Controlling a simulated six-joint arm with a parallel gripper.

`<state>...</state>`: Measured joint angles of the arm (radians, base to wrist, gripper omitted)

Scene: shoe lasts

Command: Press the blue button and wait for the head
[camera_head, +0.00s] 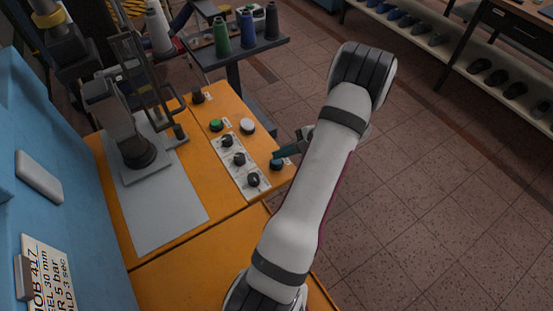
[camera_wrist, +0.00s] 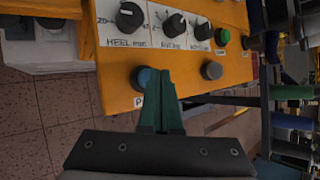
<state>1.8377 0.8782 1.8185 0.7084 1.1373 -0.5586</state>
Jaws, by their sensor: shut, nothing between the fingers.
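The blue button (camera_wrist: 143,77) sits near the edge of the orange panel (camera_wrist: 112,93); in the head view it is a dark round button (camera_head: 277,165), its colour hard to make out. My gripper (camera_wrist: 157,72), with teal fingers, is shut and empty. In the wrist view its fingertips overlap the button's right side; in the head view the gripper (camera_head: 276,155) is right at the button. I cannot tell whether they touch or whether the button is pressed. A grey machine head (camera_head: 121,126) stands over a grey plate (camera_head: 165,210) at the left.
Several black knobs (camera_head: 239,158) sit on a white label strip beside the button. A green button (camera_head: 216,125) and a whitish button (camera_head: 247,126) are farther back. A stand with thread spools (camera_head: 221,37) is behind the panel.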

